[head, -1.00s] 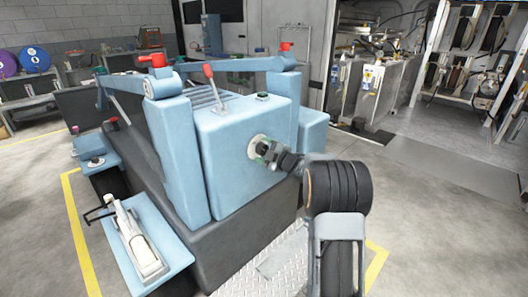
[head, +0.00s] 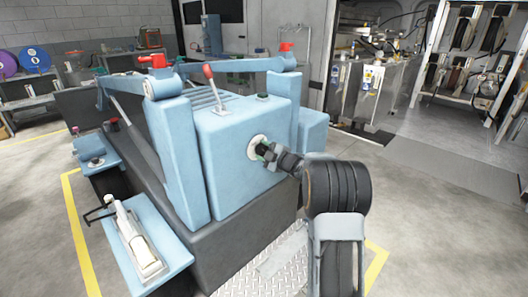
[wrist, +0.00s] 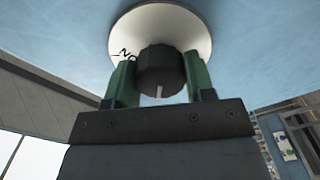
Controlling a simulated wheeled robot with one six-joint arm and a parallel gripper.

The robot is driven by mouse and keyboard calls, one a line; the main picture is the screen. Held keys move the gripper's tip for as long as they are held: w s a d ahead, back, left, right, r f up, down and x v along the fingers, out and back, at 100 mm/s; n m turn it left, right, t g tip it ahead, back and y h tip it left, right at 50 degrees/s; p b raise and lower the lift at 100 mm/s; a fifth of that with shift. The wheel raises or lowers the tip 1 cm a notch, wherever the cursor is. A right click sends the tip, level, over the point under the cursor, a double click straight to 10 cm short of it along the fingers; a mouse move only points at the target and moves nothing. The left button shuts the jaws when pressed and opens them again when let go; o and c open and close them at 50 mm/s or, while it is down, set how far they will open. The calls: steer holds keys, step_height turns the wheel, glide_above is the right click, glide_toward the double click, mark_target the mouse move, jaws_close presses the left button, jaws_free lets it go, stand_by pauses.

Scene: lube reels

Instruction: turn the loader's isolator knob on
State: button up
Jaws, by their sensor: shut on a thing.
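The isolator knob (wrist: 160,70) is dark and round, with a white pointer mark. It sits on a white round plate (wrist: 160,22) on the loader's blue front. The mark points down toward my gripper's body in the wrist view. The letters "ON" (wrist: 124,54) show tilted on the plate, left of the knob. My gripper (wrist: 160,82) has green fingers, one on each side of the knob, and is shut on it. In the head view my gripper (head: 266,151) is at the plate (head: 257,145) and hides most of the knob.
The blue loader (head: 240,150) carries a red-tipped lever (head: 212,86) and a dark-green button (head: 263,96) on top. A blue side shelf (head: 175,245) with a grey and white device stands at the left. Clear floor lies to the right.

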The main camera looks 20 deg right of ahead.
steer(key=shift+r+m+p, duration=0.1)
steer(key=shift+m+p, duration=0.2)
steer(key=shift+p, duration=0.1)
steer(key=m+p, duration=0.3)
steer(key=shift+r, duration=0.1)
steer(key=m+p, duration=0.3)
steer(key=m, duration=0.1)
steer(key=shift+m+p, duration=0.3)
steer(key=shift+p, duration=0.05)
steer(key=m+p, duration=0.4)
steer(key=m, duration=0.1)
steer(key=shift+f+m+p, duration=0.2)
steer(key=shift+m+p, duration=0.9)
steer(key=shift+m, duration=1.4)
steer(key=o, duration=0.9)
